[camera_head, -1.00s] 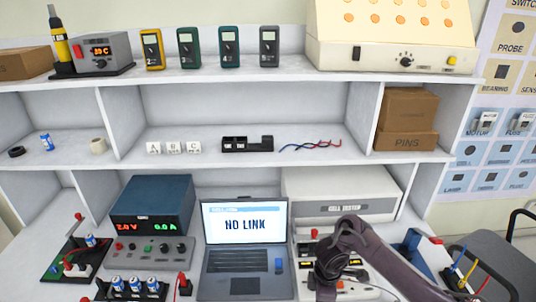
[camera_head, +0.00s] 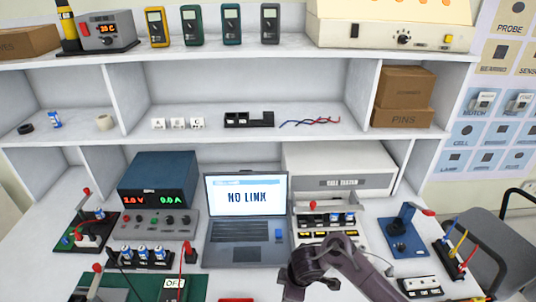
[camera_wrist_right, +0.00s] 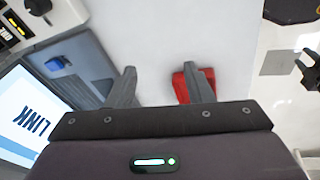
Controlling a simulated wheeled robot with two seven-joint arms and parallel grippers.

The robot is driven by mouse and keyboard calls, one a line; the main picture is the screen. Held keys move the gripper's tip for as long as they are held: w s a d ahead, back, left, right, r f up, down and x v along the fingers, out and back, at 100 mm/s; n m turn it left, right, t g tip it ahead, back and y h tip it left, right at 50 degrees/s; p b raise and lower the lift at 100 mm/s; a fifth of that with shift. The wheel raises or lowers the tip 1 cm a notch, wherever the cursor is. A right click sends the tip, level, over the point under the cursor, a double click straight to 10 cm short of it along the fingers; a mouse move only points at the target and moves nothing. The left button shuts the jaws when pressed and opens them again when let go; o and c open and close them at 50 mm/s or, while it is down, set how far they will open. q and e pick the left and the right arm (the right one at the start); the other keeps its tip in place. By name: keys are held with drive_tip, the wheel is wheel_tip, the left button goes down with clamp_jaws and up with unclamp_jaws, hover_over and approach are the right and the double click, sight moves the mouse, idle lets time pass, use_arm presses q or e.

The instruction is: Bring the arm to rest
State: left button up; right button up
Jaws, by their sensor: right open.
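My right arm (camera_head: 345,262) comes in from the lower right in the head view. It bends down over the bench in front of the cell tester, to the right of the laptop. Its gripper tips are not clear there. In the wrist view my right gripper (camera_wrist_right: 159,68) is open, with its two fingers apart and only white bench between them. A red object (camera_wrist_right: 193,82) shows behind the right-hand finger; I cannot tell whether they touch. My left gripper is not in view.
The laptop (camera_head: 246,222) reads NO LINK and stands left of my arm. The cell tester (camera_head: 340,180) is behind it. A blue stand with a lever (camera_head: 404,235) and a small socket strip (camera_head: 420,287) lie to the right. A green board (camera_head: 140,287) is at front left.

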drive_tip(key=s+a+r+m+t, duration=0.2)
drive_tip(key=s+r+m, duration=0.3)
drive_tip(key=s+d+r+m+g+h, duration=0.1)
drive_tip(key=s+d+r+m, duration=0.35)
drive_tip(key=s+d, duration=0.3)
drive_tip(key=s+d+r+m+h, duration=0.1)
drive_tip(key=s+d+r+m, duration=0.2)
drive_tip(key=s+d+m, duration=0.4)
wheel_tip(320, 180, down, 35)
drive_tip(key=s+d+n+g+b, duration=0.1)
drive_tip(key=n+b, duration=0.2)
drive_tip(key=b, duration=0.1)
use_arm(q)
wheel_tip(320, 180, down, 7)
drive_tip(key=b, duration=0.2)
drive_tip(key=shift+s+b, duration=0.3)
drive_tip(key=shift+b, duration=0.05)
use_arm(e)
drive_tip(key=s+d+f, duration=0.2)
drive_tip(key=s+f, duration=0.7)
drive_tip(key=s+d+f+g, duration=0.1)
drive_tip(key=s+f, duration=0.9)
drive_tip(key=shift+d, duration=0.4)
